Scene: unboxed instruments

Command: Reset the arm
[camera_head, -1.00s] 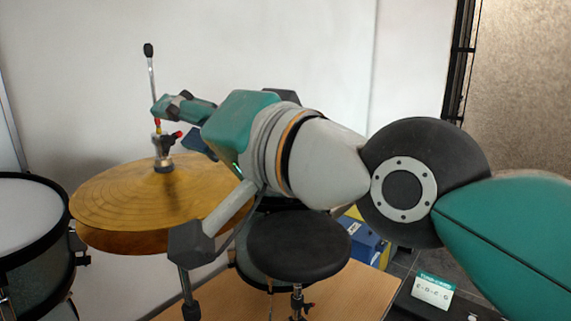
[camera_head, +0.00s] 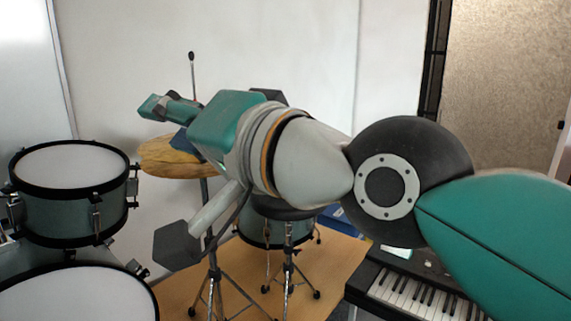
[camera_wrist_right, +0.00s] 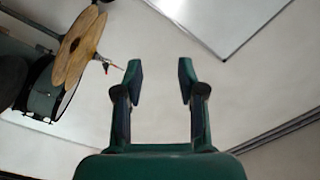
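My right arm reaches in from the right in the head view. Its teal and grey right gripper (camera_head: 158,106) is up at the left, in front of the pale wall. In the right wrist view, the two fingers of the right gripper (camera_wrist_right: 160,78) stand apart with only bare wall between them, so it is open and empty. The brass hi-hat cymbals (camera_head: 165,160) are below and beyond the gripper in the head view, partly hidden by my arm. The cymbals also show at the upper left of the wrist view (camera_wrist_right: 85,38), clear of the fingers. My left gripper is not in view.
A teal drum (camera_head: 72,222) with a white head stands at the left, above a larger drum head (camera_head: 78,294). A black stool (camera_head: 283,209) is behind my arm. A keyboard (camera_head: 420,295) is at the lower right. The wall side is open.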

